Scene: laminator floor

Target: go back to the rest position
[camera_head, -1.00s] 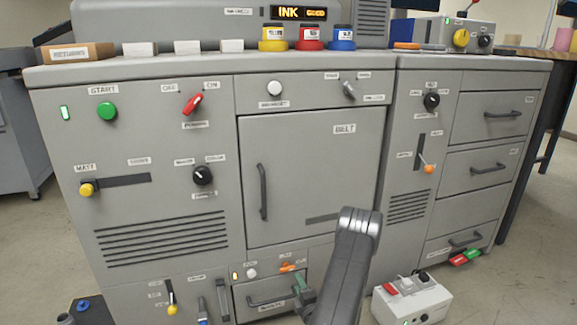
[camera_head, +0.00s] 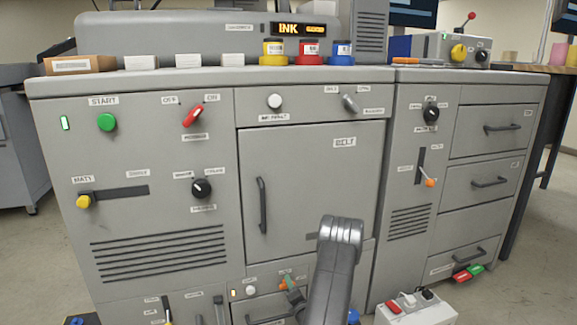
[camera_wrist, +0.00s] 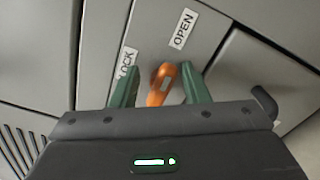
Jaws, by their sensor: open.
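My gripper (camera_wrist: 160,88) has two green fingers, spread apart on either side of an orange lever (camera_wrist: 165,82) in the wrist view. Whether the fingers touch the lever cannot be told. The lever's tip lies between the labels OPEN (camera_wrist: 184,28) and LOCK (camera_wrist: 125,62). In the head view my gripper (camera_head: 290,284) is low at the front of the grey machine, at the small orange lever. My arm rises in front of the panel and hides part of it.
The grey machine (camera_head: 165,225) fills the view, with a large door labelled BELT (camera_head: 312,175) behind my arm. Ink jars (camera_head: 308,52) stand on top. A white box with switches (camera_head: 415,307) sits on the floor at the lower right. Open floor (camera_head: 525,275) lies further right.

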